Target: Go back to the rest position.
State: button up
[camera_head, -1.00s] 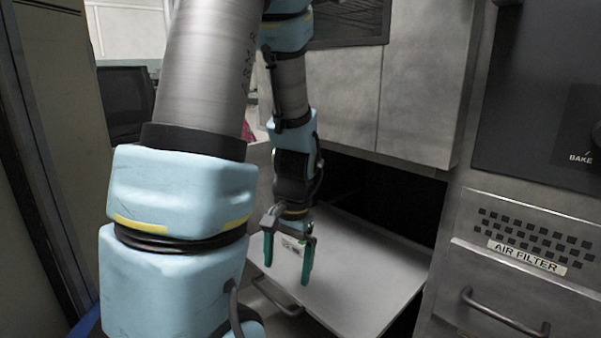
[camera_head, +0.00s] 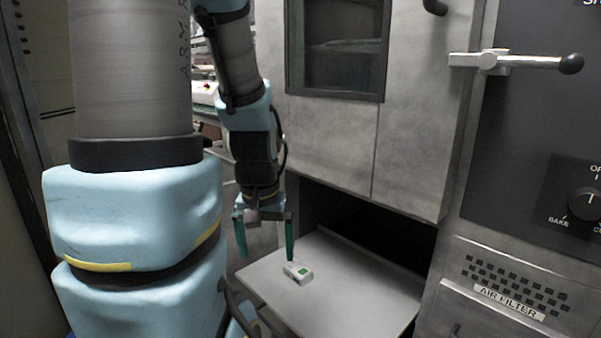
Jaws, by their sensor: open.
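My gripper (camera_head: 266,254) hangs at the end of my arm with its two green fingers pointing down and apart. It is open and nothing shows between the fingers. It is above and to the left of a small white box with a green patch (camera_head: 298,272). The box lies on a pale flat shelf (camera_head: 345,290) that sticks out from the cabinet. The right fingertip appears just above the box in the picture; whether they touch I cannot tell.
A grey cabinet (camera_head: 335,140) with a dark window stands behind the shelf, over a dark opening (camera_head: 365,222). On the right are a lever handle (camera_head: 515,62), a knob (camera_head: 587,203) and an air filter panel (camera_head: 515,285). A wall closes the left side.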

notch_tip(320, 180, up, 28)
jog(key=p, duration=2.6)
jog(key=shift+r, duration=0.15)
